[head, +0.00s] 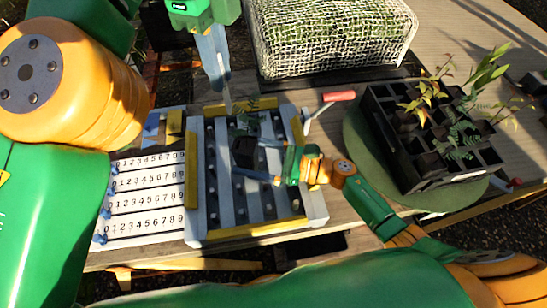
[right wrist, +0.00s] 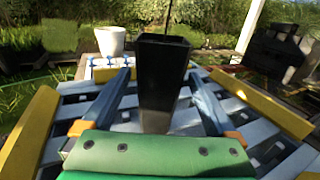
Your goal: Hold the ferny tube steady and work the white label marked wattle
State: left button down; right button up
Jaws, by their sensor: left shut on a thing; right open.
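The ferny tube is a black square pot (head: 243,152) with green fern leaves above it, over the grey slatted bench frame (head: 196,215). In the right wrist view the black tube (right wrist: 160,80) stands upright between my right fingers, with a thin dark stem on top. My right gripper (head: 258,160) is open around the tube, with gaps showing at both sides. My left gripper (head: 224,90) points down from above, left of the fern, shut on a thin pale strip (head: 228,106), which looks like the white label. Its marking cannot be read.
A black crate (head: 415,180) of plants sits on a green round mat (head: 360,150) at right. A wire mesh cover (head: 330,40) stands behind. A red-handled tool (head: 338,96) lies beside the frame. A number board (head: 145,200) is at left. A white pot (right wrist: 110,40) stands beyond.

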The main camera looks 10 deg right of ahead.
aim_at(228, 105)
jog(key=shift+w+a, duration=0.15)
jog(key=shift+a, duration=0.25)
grip_shut()
pick_arm(q)
jog(key=shift+n, duration=0.7)
jog(key=shift+f, duration=3.8)
